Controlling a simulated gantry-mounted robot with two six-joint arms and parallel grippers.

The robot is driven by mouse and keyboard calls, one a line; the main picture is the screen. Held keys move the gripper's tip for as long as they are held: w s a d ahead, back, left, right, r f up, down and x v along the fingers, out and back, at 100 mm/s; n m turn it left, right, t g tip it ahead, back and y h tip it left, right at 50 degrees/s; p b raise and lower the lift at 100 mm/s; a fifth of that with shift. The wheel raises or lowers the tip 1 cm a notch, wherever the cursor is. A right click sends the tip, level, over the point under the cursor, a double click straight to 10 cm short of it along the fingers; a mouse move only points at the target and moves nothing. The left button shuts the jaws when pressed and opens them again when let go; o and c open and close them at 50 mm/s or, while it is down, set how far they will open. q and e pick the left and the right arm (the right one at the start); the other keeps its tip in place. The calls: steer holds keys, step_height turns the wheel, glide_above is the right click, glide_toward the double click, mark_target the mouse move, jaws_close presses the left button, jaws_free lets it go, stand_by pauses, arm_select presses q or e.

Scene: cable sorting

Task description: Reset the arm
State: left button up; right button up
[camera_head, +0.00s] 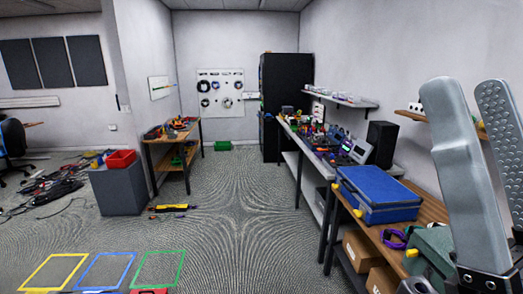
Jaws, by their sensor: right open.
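My right gripper (482,115) stands upright at the right edge of the head view, with its two grey fingers pointing up. The fingers are apart and nothing is between them. It is in front of the right workbench and hides part of the wall shelf. My left gripper is not in view. A pile of loose dark cables (60,188) lies on the floor at the left. A yellow square outline (30,272), a blue one (88,270) and a green one (142,269) are marked at the bottom left, with no cables inside them.
A blue case (378,193) and a purple cable coil (393,238) lie on the right bench (430,208). A grey cabinet (118,190) with a red bin (121,158) stands at the left. A black cabinet (285,95) stands at the back. The middle floor is clear.

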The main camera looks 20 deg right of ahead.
steer(key=w+f+g+h, duration=0.2)
steer(key=w+f, duration=0.1)
steer(key=w, duration=0.1)
step_height(320, 180, up, 38)
steer(key=p, duration=3.8)
steer(key=shift+d+m+y, duration=0.15)
steer(key=shift+m+y, duration=0.15)
steer(key=shift+y, duration=0.1)
